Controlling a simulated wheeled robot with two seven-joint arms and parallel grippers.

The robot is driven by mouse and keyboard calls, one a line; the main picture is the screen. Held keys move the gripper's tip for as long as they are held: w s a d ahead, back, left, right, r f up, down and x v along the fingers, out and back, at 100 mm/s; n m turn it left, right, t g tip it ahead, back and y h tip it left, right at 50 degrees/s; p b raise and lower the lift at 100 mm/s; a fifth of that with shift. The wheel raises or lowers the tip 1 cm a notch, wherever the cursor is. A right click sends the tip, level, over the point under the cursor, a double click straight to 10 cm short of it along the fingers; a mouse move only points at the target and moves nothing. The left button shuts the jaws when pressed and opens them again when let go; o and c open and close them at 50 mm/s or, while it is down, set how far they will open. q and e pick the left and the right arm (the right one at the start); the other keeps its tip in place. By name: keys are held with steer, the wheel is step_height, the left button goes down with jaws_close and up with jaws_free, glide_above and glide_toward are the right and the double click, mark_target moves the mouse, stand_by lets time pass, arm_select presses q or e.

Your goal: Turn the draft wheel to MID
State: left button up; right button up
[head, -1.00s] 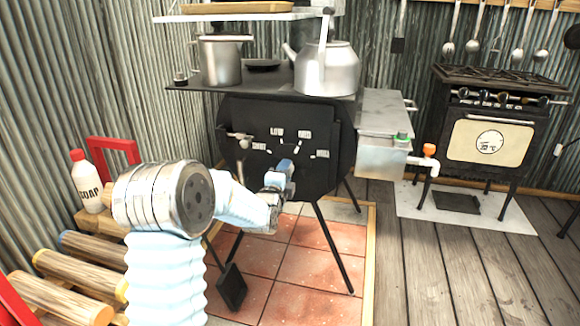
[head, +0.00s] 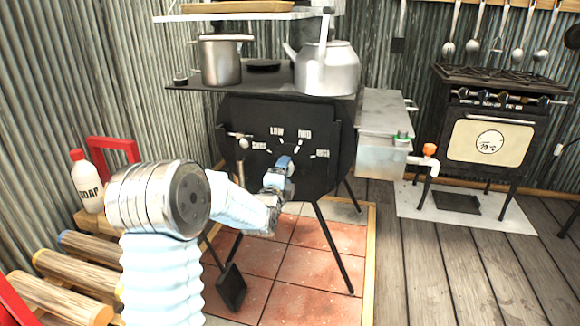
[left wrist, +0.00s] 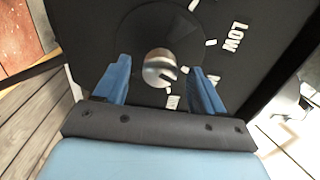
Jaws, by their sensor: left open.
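The draft wheel (left wrist: 160,66) shows in the left wrist view as a small round silvery knob on a dark disc on the stove's black front. White labels fan above it in the head view: SHUT (head: 259,146), LOW (head: 277,132), MID (head: 304,134) and HIGH (head: 322,153). My left gripper (head: 285,165) is at the knob and largely covers it in the head view. In the left wrist view its blue fingers (left wrist: 160,84) are open, one on each side of the knob, with gaps visible. I cannot tell which label the wheel points at. My right gripper is not in view.
A pot (head: 220,60) and kettle (head: 327,68) stand on the stove top (head: 190,84). A metal tank (head: 383,155) with an orange-handled tap (head: 430,150) adjoins the stove's right side. Logs (head: 65,298) and a soap bottle (head: 88,182) are at left. Wooden floor on the right is open.

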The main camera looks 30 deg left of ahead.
arm_select(q)
steer(key=b+v, duration=0.1)
steer(key=v, duration=0.5)
steer(key=shift+s, duration=0.1)
steer(key=b+v, duration=0.7)
steer(key=v, duration=0.7)
